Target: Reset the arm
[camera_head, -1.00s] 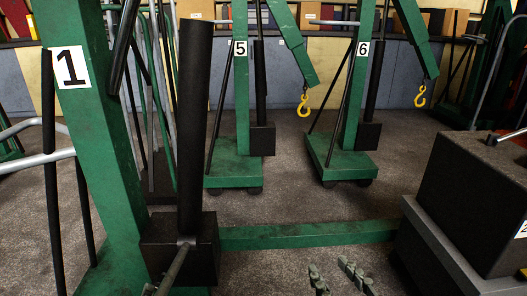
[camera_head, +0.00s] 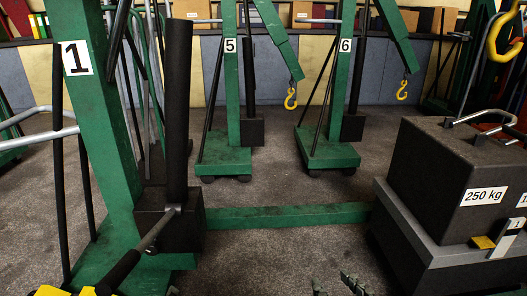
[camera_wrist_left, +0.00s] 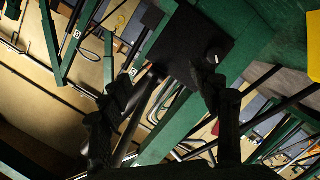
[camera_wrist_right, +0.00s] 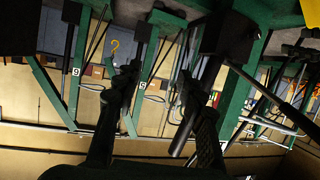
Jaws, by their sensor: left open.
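The green crane marked 1 (camera_head: 100,130) stands at the left in the head view. Its black cylinder (camera_head: 178,110) rises upright from a black block (camera_head: 170,222). A yellow hook (camera_head: 500,40) hangs at the top right; most of the crane's arm is out of the picture. My right gripper (camera_head: 335,284) is open and empty at the bottom edge, apart from the crane. My left gripper (camera_wrist_left: 168,90) shows only in its wrist view, open, near a black block (camera_wrist_left: 190,48).
A dark weight labelled 250 kg (camera_head: 450,180) stands at the right, close to the green base beam (camera_head: 290,215). Cranes 5 (camera_head: 228,160) and 6 (camera_head: 328,155) stand behind. Bare floor (camera_head: 270,255) lies in front of the beam.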

